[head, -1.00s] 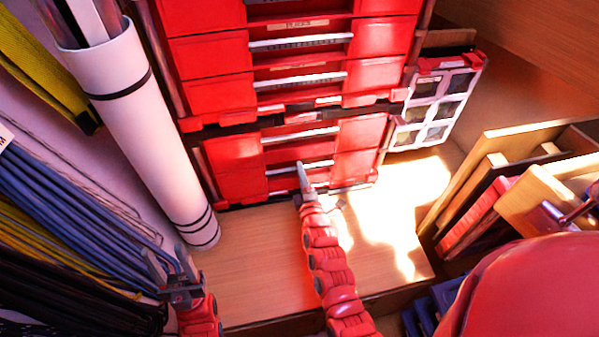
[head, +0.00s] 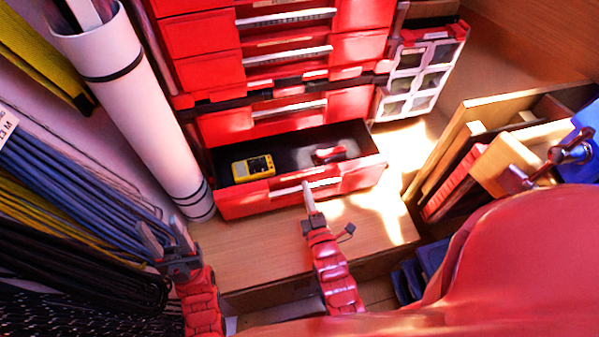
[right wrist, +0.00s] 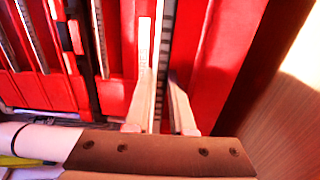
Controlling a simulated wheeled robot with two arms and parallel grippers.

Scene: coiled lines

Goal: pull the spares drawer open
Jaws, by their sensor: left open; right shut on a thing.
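The red spares drawer (head: 240,205) is the lowest drawer of the red cabinet in the head view. It stands pulled out, with its dark inside showing. A yellow device (head: 252,168) and a small red item (head: 330,155) lie in it. My right gripper (head: 308,192) is at the pale handle bar (head: 290,192) on the drawer front and is shut on it. In the right wrist view, the fingers (right wrist: 160,90) sit on either side of the bar. My left gripper (head: 166,238) is open and empty, left of the drawer and near the hanging blue lines.
A white tube (head: 140,110) stands left of the cabinet. Coiled blue lines (head: 70,180) hang at the left. Wooden boards (head: 465,150) lean at the right. The wooden surface (head: 260,245) in front of the drawer is mostly clear.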

